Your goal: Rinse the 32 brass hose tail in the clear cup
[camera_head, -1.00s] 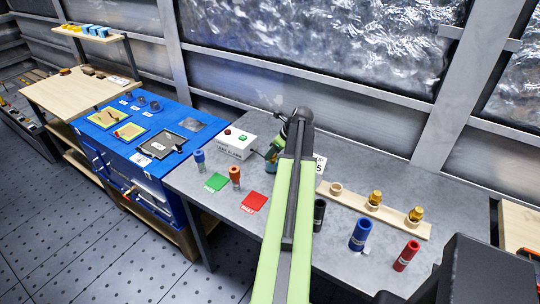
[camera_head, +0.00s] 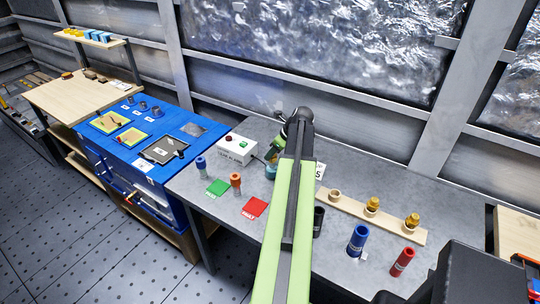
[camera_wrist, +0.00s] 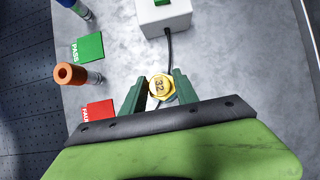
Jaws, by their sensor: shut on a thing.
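The brass hose tail (camera_wrist: 160,86), marked 32, is between the green fingers of my gripper (camera_wrist: 160,92) in the wrist view. My gripper is shut on it, and its numbered end faces the camera. In the head view my gripper (camera_head: 273,158) is over the grey bench, just right of the white box, partly hidden by my arm. I cannot make out the clear cup in either view; something bluish beside my gripper in the head view is too small to tell.
A white box (camera_head: 236,149) with buttons stands behind a green PASS card (camera_head: 217,187) and a red FAIL card (camera_head: 255,208). A wooden rack (camera_head: 390,222) holds two brass fittings. Blue (camera_head: 358,241) and red (camera_head: 402,262) cylinders stand in front.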

